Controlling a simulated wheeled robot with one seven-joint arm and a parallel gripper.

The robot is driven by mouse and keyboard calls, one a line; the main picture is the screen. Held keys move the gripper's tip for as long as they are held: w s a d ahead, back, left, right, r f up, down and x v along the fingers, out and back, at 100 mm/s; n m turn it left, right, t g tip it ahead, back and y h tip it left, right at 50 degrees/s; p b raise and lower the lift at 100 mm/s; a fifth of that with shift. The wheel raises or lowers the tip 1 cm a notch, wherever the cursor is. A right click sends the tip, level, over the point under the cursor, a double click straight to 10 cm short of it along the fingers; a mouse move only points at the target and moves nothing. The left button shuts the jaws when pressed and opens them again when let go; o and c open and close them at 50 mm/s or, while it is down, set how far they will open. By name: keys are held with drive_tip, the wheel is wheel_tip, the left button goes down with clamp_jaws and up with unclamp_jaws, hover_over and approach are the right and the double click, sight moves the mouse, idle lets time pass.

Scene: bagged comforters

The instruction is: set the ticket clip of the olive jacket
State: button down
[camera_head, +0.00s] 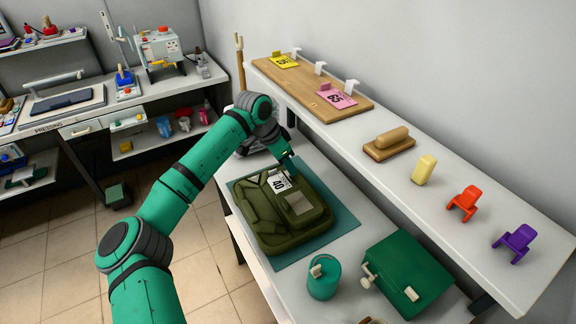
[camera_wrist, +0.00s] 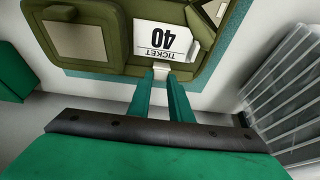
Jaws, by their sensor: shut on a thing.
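The olive jacket (camera_head: 282,215) lies folded on a teal mat (camera_head: 341,224) on the white table. A white ticket (camera_head: 279,183) marked 40 lies on the jacket's upper part; it also shows in the wrist view (camera_wrist: 163,40). My gripper (camera_head: 287,165) is at the ticket's far edge. In the wrist view its two teal fingers (camera_wrist: 172,80) are closed on a small white piece at the ticket's edge, which looks like the ticket clip (camera_wrist: 174,71). I cannot tell whether the clip grips the jacket.
A teal canister (camera_head: 322,278) and a green box (camera_head: 407,274) stand right of the mat. The wall shelf (camera_head: 440,232) holds a board (camera_head: 312,92) with yellow and pink tickets, a brush (camera_head: 390,143), and red (camera_head: 465,203) and purple (camera_head: 515,243) clips. A grey ribbed object (camera_wrist: 290,95) is close in the wrist view.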

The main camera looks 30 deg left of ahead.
drive_tip(key=shift+w+d+g+y, duration=0.3)
drive_tip(key=shift+w+g, duration=0.15)
drive_tip(key=shift+g, duration=0.15)
drive_tip(key=shift+a, duration=0.1)
drive_tip(key=shift+s+a, duration=0.15)
drive_tip(key=shift+s, duration=0.05)
drive_tip(key=c, duration=1.6)
unclamp_jaws()
drive_tip(key=shift+w, duration=0.1)
drive_tip(key=shift+d, duration=0.2)
drive_tip(key=v, duration=1)
drive_tip(key=shift+r, duration=0.4)
